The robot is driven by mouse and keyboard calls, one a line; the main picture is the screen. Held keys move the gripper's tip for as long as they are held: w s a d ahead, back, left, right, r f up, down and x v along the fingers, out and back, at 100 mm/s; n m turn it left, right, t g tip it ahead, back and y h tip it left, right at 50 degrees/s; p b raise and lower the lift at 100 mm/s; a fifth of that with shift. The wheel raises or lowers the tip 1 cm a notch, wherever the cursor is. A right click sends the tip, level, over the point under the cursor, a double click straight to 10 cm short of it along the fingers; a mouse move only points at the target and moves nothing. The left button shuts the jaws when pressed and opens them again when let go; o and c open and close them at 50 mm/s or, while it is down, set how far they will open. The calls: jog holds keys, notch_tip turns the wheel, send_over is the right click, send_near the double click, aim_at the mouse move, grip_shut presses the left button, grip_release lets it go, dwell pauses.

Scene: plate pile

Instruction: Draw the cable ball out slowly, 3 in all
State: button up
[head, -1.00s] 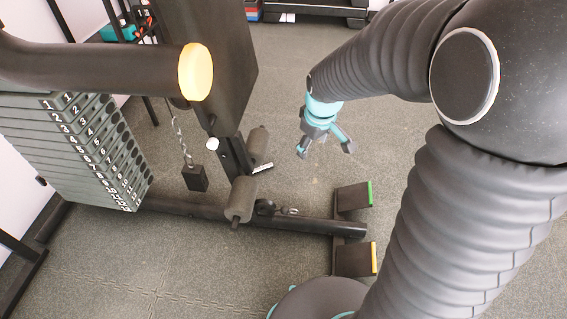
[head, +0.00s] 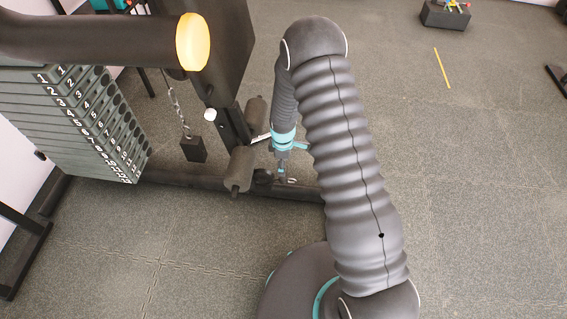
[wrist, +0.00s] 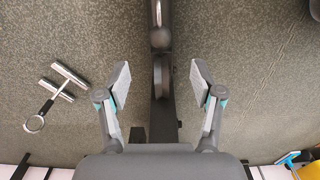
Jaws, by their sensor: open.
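A dark rounded piece (wrist: 160,39), which may be the cable ball, shows in the wrist view beyond a dark wheel-like part (wrist: 161,75). Both lie along the machine's floor beam, between the lines of my two fingers. My gripper (wrist: 160,84) is open, with one finger on each side of the beam and nothing visible held. In the head view my gripper (head: 282,171) points down at the low pulley area (head: 262,177). A small metal link (head: 291,181) shows there. My arm hides part of the beam. I cannot tell whether the fingers touch anything.
The weight stack (head: 85,120) stands at the left. A padded roller (head: 240,170) is close beside my gripper. A black block (head: 193,149) hangs on a chain. A metal handle (wrist: 52,93) lies on the floor.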

aim_at(283, 180)
jog(key=shift+f+b, duration=1.4)
jog(key=shift+f, duration=1.75)
jog(key=shift+f+b, duration=1.95)
jog(key=shift+f, duration=0.55)
grip_shut()
